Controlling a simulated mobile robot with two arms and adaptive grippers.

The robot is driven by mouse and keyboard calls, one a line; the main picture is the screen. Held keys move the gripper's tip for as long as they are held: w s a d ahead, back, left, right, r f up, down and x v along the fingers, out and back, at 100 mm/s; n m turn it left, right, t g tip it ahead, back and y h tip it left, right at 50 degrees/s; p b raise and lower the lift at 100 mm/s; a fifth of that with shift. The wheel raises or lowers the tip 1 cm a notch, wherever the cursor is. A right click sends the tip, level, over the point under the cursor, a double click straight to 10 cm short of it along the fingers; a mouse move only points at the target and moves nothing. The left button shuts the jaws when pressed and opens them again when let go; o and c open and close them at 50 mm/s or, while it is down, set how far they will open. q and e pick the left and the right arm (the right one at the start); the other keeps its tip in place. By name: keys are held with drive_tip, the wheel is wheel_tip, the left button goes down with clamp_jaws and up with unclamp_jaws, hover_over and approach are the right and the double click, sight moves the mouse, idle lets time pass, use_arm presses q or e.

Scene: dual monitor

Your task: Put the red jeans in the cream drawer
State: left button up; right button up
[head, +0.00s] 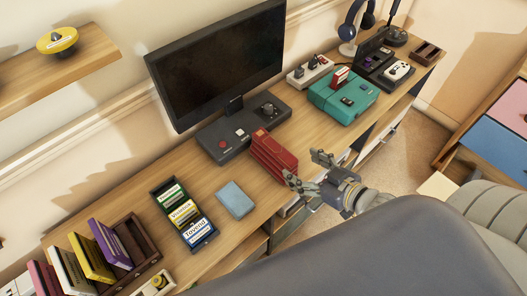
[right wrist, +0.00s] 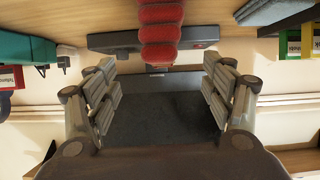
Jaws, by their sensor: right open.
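The red jeans (head: 273,152) are a folded red bundle on the wooden desk, in front of a dark control box. My right gripper (head: 306,170) is open and empty, just to the right of the jeans at the desk's front edge. In the right wrist view the jeans (right wrist: 160,30) show ahead of the open fingers (right wrist: 163,72), roughly centred between them. A gap seems to remain. A cream panel (head: 437,186), perhaps the cream drawer, shows low at the right by a wooden unit, partly hidden by the grey seat. My left gripper is not in view.
A monitor (head: 217,65) stands behind the dark control box (head: 243,125). A teal case (head: 342,98) is to the right, a blue book (head: 235,199) and a tray of labelled boxes (head: 187,240) to the left. A unit with a pink and a blue panel (head: 497,152) stands at far right.

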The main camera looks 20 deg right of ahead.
sight(275, 150)
drive_tip(key=shift+w+a+r, duration=0.3)
drive_tip(key=shift+w+a, duration=0.15)
drive_tip(key=shift+w, duration=0.15)
drive_tip(key=shift+w+a+r, duration=0.25)
drive_tip(key=shift+w+a, duration=0.15)
drive_tip(key=shift+w, duration=0.2)
drive_tip(key=shift+w+a+f, duration=0.15)
drive_tip(key=shift+w+f, duration=0.15)
drive_tip(key=shift+w, duration=0.35)
drive_tip(key=shift+x, duration=0.95)
drive_tip(key=shift+w+a+f, duration=0.15)
drive_tip(key=shift+w+a, duration=0.1)
drive_tip(key=shift+w, duration=0.1)
drive_tip(key=shift+w+a+f+p, duration=0.15)
drive_tip(key=shift+w+p, duration=0.2)
drive_tip(key=shift+w, duration=0.2)
drive_tip(key=shift+x, duration=1.95)
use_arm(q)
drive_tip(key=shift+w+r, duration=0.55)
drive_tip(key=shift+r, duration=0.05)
use_arm(e)
drive_tip(key=shift+s, duration=0.1)
